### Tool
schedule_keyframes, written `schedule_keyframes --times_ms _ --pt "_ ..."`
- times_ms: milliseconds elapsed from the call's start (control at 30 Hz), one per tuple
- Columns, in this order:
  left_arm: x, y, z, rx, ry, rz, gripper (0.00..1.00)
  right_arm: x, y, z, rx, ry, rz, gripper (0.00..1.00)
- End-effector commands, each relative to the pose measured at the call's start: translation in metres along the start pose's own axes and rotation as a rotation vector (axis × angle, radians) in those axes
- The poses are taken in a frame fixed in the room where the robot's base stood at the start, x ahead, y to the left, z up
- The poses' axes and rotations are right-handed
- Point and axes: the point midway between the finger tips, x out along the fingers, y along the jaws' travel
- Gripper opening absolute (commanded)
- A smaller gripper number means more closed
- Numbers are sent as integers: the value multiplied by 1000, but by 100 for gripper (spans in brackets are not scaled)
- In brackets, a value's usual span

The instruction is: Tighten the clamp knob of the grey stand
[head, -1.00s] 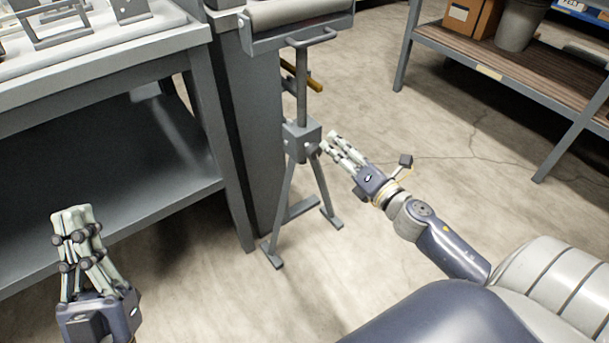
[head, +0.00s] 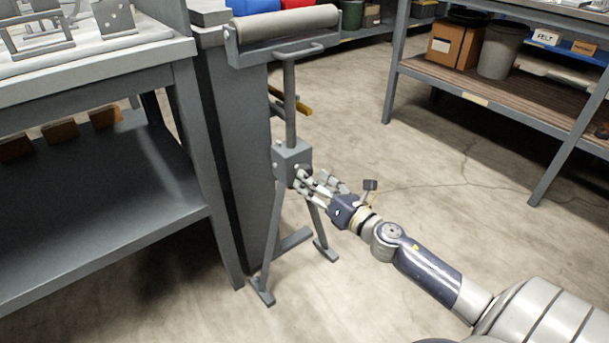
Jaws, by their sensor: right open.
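The grey stand (head: 291,105) stands upright on splayed legs beside the workbench, with a roller (head: 285,24) across its top. Its clamp block (head: 289,156) is at mid-height. The clamp knob (head: 301,171) is on the block's right side, small and partly covered by my fingers. My right gripper (head: 308,183) comes in from the right with its open fingers at the knob, around or just beside it. I cannot tell whether they touch it. My left gripper is out of view.
A grey workbench (head: 100,75) with metal parts on top fills the left. A shelf unit (head: 480,82) with a cardboard box (head: 455,45) and a grey bin (head: 498,50) stands at the back right. The concrete floor between is clear.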

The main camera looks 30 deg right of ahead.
Motion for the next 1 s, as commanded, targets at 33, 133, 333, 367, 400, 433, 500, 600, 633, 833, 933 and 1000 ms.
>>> schedule_keyframes --times_ms 33,133,333,367,400,433,500,600,633,833,933,1000 --pt "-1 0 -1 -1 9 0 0 8 0 0 -1 -2 1 59" --pt "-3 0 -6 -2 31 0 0 21 0 1 -2 -1 1 59" --pt "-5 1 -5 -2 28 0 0 38 0 0 1 -1 0 59" --pt "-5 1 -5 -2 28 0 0 39 0 0 2 0 0 59" --pt "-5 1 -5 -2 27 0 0 41 0 0 2 0 -1 59" --pt "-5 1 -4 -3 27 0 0 42 0 0 2 -1 -1 59" --pt "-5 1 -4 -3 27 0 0 43 0 0 2 0 -1 59" --pt "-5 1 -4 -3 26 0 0 44 0 0 2 0 -1 59" --pt "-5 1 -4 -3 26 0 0 44 0 0 2 1 -1 59" --pt "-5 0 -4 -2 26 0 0 44 0 0 1 0 -1 45" --pt "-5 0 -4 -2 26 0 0 44 0 0 1 0 -1 23" --pt "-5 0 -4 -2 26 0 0 44 0 0 1 0 -1 14"
